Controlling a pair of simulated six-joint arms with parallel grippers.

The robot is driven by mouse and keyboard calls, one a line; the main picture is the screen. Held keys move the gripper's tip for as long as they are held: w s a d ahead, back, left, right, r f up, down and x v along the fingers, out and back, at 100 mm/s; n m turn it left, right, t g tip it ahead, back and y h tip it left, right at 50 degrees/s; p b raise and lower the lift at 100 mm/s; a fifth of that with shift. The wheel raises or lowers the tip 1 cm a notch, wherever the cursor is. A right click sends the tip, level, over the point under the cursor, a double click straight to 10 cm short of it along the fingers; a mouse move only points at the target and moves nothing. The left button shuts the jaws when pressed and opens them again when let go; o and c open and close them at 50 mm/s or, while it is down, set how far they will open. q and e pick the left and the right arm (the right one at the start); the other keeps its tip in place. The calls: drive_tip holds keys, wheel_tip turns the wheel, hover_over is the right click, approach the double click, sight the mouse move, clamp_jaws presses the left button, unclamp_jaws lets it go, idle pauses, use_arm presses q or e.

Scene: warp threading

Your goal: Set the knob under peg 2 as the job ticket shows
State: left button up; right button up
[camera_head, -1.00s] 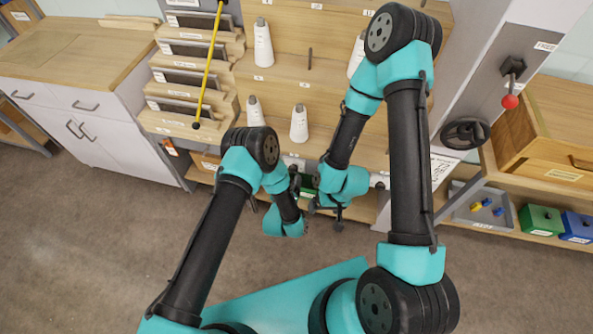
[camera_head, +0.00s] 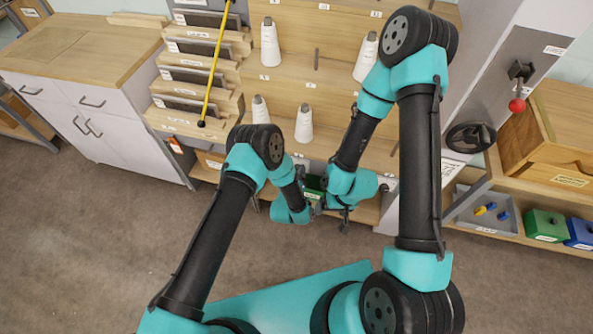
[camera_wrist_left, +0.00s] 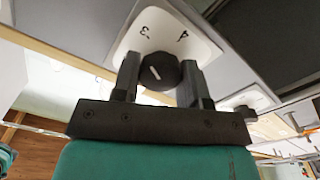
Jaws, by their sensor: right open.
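A dark round knob (camera_wrist_left: 160,72) with a short white mark sits on a white plate (camera_wrist_left: 150,32) with the numbers 3 and 4 in the left wrist view. The fingers of my left gripper (camera_wrist_left: 159,78) stand on either side of it and appear to touch it. In the head view my left gripper (camera_head: 312,190) is at the front of the wooden rack, and the knob is hidden there. My right gripper (camera_head: 345,217) is open and empty, just right of it and lower. A printed sheet (camera_head: 450,169) hangs right of the rack, too small to read.
White cones (camera_head: 304,124) stand on the wooden rack (camera_head: 290,80). A black handwheel (camera_head: 469,137) and a red-knobbed lever (camera_head: 517,104) are on the right. A yellow rod (camera_head: 214,65) crosses the left shelves. The floor in front is clear.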

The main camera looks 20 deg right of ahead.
use_arm(q)
drive_tip(key=c, duration=0.4)
drive_tip(key=shift+o, duration=0.2)
drive_tip(key=shift+m, duration=0.4)
drive_tip(key=m, duration=1.7)
drive_tip(key=shift+d, duration=0.1)
drive_tip(key=m, duration=0.6)
